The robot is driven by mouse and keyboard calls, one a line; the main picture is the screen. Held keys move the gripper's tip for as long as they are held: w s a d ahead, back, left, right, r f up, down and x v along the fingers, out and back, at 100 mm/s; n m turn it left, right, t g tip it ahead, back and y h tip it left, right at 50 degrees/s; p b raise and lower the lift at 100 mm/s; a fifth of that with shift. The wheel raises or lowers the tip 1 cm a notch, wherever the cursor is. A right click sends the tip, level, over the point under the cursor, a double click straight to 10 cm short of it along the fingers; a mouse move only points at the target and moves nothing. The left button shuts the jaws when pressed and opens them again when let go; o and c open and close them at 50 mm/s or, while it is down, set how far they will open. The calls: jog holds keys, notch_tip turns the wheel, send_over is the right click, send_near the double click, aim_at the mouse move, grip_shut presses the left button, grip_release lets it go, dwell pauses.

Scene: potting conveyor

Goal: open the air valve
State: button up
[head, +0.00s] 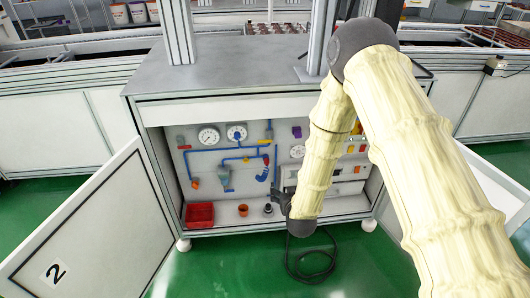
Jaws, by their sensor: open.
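Small fittings on the pipes include a red one (181,141), an orange one (195,183) and a red-and-blue one (263,173). I cannot tell for sure which of them is the air valve. My gripper (280,201) is dark, open and small in view, low in front of the panel, right of and below the red-and-blue fitting. My arm hides part of the panel's right side. No contact with a fitting shows.
A red tray (200,214) and small dark and orange cups (243,210) stand on the cabinet floor. The left door (95,225), marked 2, stands open, as does the right door (495,200). A dark cable (312,262) lies on the green floor. The grey cabinet top (235,70) is mostly clear.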

aim_at(265, 141)
jog(key=w+a+r+t+b, duration=0.1)
jog(key=w+a+r+b, duration=0.1)
jog(key=w, duration=0.4)
jog(key=w+a+r+t+b, duration=0.2)
jog(key=w+a+b, duration=0.1)
jog(key=w, duration=0.3)
jog(key=w+a+r+t+b, duration=0.1)
jog(key=w+a+r+b, duration=0.1)
jog(key=w+b, duration=0.2)
jog(key=shift+w+a+r+t+y, duration=0.1)
jog(key=shift+w+a+t+y, duration=0.1)
jog(key=shift+w, duration=0.6)
jog(key=shift+w+a+t+y, duration=0.1)
jog(key=shift+w+a, duration=0.05)
jog(key=shift+w, duration=0.6)
jog(key=shift+w+a+r, duration=0.1)
jog(key=shift+w, duration=0.8)
jog(key=shift+c, duration=0.4)
jog(key=c, duration=0.9)
